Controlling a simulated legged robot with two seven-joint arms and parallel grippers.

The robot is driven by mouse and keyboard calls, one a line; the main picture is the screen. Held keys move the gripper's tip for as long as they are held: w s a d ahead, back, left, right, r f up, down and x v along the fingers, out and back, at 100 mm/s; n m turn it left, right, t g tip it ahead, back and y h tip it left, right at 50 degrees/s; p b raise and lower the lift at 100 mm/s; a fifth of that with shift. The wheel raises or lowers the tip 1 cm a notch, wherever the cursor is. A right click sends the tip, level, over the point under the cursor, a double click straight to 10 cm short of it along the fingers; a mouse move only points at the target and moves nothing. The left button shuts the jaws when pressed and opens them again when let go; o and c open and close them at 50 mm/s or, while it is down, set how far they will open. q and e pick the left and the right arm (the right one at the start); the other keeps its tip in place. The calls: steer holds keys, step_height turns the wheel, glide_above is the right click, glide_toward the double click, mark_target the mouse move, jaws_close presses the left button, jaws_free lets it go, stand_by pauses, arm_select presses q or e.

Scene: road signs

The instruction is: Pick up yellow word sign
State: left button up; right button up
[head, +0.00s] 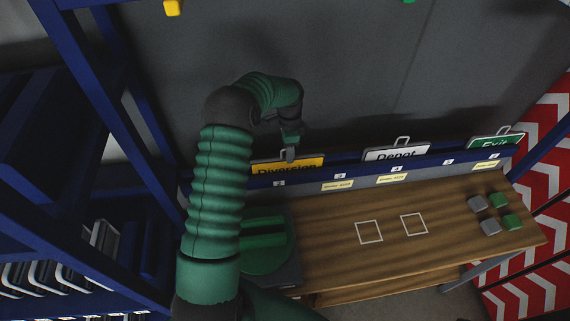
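The yellow word sign (308,164), reading "Diversion", stands in the blue rack at the back of the wooden bench, its lower part hidden by the rack's front rail. My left gripper (290,154) points down at the sign's upper edge, in front of its middle. The fingers look close together and overlap the sign in the picture. I cannot tell whether they are open or shut, or whether they touch it. The sign's handle does not show and may be hidden behind the gripper. My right gripper is not in view.
A white "Depot" sign (396,153) and a green "Exit" sign (495,141) stand further right in the rack (360,172). Grey and green blocks (490,227) lie at the bench's right end. The bench's middle (340,260) is clear apart from two white square outlines. Blue shelving (60,180) stands at left.

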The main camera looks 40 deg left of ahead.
mark_target(292, 165)
arm_select(q)
steer(key=shift+d+f+p, duration=0.2)
steer(key=shift+f+p, duration=0.35)
steer(key=shift+d+f+p, duration=0.15)
steer(key=shift+f+p, duration=0.35)
steer(key=shift+d+f, duration=0.65)
steer(key=shift+f, duration=0.35)
steer(key=shift+d, duration=0.2)
steer(key=shift+a+f, duration=0.3)
steer(key=shift+a, duration=0.3)
steer(key=c, duration=0.6)
steer(key=shift+a+f, duration=0.1)
steer(key=shift+a, duration=0.2)
jaws_close()
steer(key=shift+d, duration=0.3)
steer(key=shift+w+d+r, duration=0.1)
steer(key=shift+d+r, duration=0.1)
steer(key=shift+d, duration=0.05)
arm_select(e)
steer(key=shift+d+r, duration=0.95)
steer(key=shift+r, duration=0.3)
arm_select(q)
steer(key=shift+a, duration=0.1)
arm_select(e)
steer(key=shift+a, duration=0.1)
